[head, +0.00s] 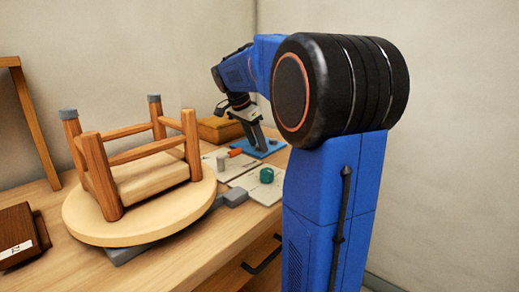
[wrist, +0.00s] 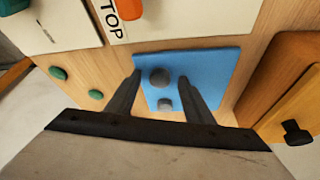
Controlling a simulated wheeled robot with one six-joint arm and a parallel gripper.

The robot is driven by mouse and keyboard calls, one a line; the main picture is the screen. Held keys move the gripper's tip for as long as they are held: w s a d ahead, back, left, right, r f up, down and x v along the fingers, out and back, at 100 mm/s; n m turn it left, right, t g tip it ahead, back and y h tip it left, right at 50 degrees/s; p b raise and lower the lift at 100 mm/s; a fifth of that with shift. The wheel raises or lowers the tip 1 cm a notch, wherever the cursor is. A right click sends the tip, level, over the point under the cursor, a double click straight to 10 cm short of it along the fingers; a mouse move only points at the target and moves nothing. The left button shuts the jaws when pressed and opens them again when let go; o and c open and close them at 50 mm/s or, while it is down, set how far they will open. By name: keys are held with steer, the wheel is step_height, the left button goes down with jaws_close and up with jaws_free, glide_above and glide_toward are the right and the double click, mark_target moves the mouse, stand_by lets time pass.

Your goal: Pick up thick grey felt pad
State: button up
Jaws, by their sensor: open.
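Two grey round pads lie on a blue mat (wrist: 215,65) in the wrist view. One is a larger, darker pad (wrist: 160,77); the other is a smaller, paler pad (wrist: 165,104), nearer my wrist. I cannot tell their thickness for sure. My gripper (wrist: 160,76) is open, with one finger on each side of the pads and nothing held. Whether the fingers touch the mat is unclear. In the head view my gripper (head: 259,149) is low over the blue mat (head: 270,147), and the pads there are hidden or too small to see.
An upturned stool (head: 85,212) fills the bench's left, with grey caps on two legs. A wooden box (wrist: 285,105) stands right of the mat in the wrist view. White cards (wrist: 185,20), an orange piece (wrist: 128,8) and green pads (wrist: 58,73) lie around the mat.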

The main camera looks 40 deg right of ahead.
mark_target(257, 146)
steer(key=c, duration=1.1)
steer(key=shift+r, duration=0.1)
step_height(257, 146, up, 10)
